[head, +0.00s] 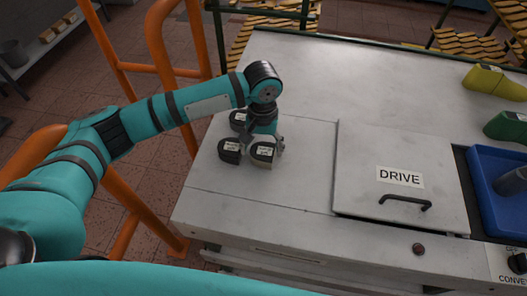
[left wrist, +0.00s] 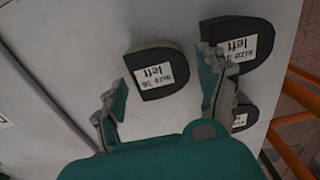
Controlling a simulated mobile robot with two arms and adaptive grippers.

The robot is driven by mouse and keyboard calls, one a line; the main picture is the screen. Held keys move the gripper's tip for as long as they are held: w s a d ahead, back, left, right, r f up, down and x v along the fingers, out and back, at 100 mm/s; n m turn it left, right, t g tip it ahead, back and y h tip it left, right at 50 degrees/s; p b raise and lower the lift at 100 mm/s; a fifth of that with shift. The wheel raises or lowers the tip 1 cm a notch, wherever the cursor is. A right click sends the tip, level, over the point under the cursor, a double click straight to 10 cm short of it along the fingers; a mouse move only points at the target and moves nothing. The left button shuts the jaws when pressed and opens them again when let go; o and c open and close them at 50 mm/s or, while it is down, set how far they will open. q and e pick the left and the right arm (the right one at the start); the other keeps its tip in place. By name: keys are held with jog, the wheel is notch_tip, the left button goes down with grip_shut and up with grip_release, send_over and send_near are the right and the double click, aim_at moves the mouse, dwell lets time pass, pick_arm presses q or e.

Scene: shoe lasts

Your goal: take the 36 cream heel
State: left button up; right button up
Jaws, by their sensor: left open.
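The heel labelled "size 36 left" (left wrist: 152,71) has a dark top and a thin cream-tan side, and lies on the light table in the left wrist view. In the head view it appears to be the front right heel (head: 263,152) of a group of three, its tan side showing at the front. My left gripper (head: 265,142) points down over it, open. In the left wrist view the open fingers (left wrist: 164,77) stand apart on either side of the heel, not visibly touching it. My right gripper is not in view.
A second dark heel (head: 229,151) lies close beside, near one finger, and a third (head: 238,120) lies behind. Right of them is a DRIVE panel (head: 365,195) with a handle. A blue tray (head: 484,205) and yellow (head: 492,82) and green (head: 508,127) lasts are far right.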

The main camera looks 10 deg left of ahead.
pick_arm(q)
jog(key=shift+f, duration=1.45)
jog(key=c, duration=1)
jog(key=shift+r, duration=0.2)
